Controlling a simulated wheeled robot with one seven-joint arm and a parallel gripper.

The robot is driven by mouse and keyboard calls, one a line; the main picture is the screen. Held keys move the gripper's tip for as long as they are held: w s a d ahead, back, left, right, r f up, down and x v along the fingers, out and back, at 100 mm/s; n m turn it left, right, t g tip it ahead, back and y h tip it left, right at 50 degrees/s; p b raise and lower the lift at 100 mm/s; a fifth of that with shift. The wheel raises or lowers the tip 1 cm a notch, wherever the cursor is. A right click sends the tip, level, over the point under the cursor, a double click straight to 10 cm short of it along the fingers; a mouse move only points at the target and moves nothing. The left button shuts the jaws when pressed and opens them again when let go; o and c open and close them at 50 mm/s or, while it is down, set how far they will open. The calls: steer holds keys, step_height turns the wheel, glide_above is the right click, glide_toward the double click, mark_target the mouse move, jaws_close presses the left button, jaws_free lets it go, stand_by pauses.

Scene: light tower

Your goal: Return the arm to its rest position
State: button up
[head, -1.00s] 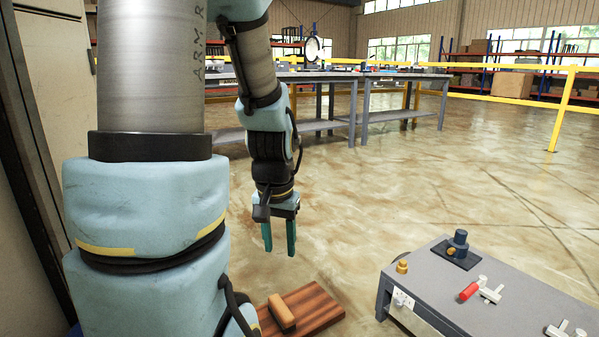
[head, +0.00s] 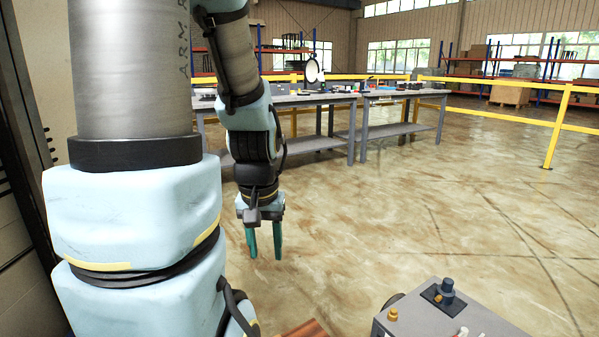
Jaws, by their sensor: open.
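My arm hangs at the left of the head view, with its thick light-blue and grey links near the camera. My gripper (head: 264,241) points down. Its two teal fingers are apart with nothing between them. It hangs in front of open floor, clear of the workbenches behind it.
A grey cabinet top (head: 455,318) with a dark knob (head: 447,287) and a small orange fitting (head: 393,314) is at the bottom right. A reddish wooden board (head: 306,329) is partly cut off below. Grey workbenches (head: 336,147) and a yellow railing (head: 556,125) stand farther back. The floor (head: 400,210) between is clear.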

step_height(320, 180, up, 16)
steer(key=p, duration=1.4)
steer(key=shift+r, duration=0.15)
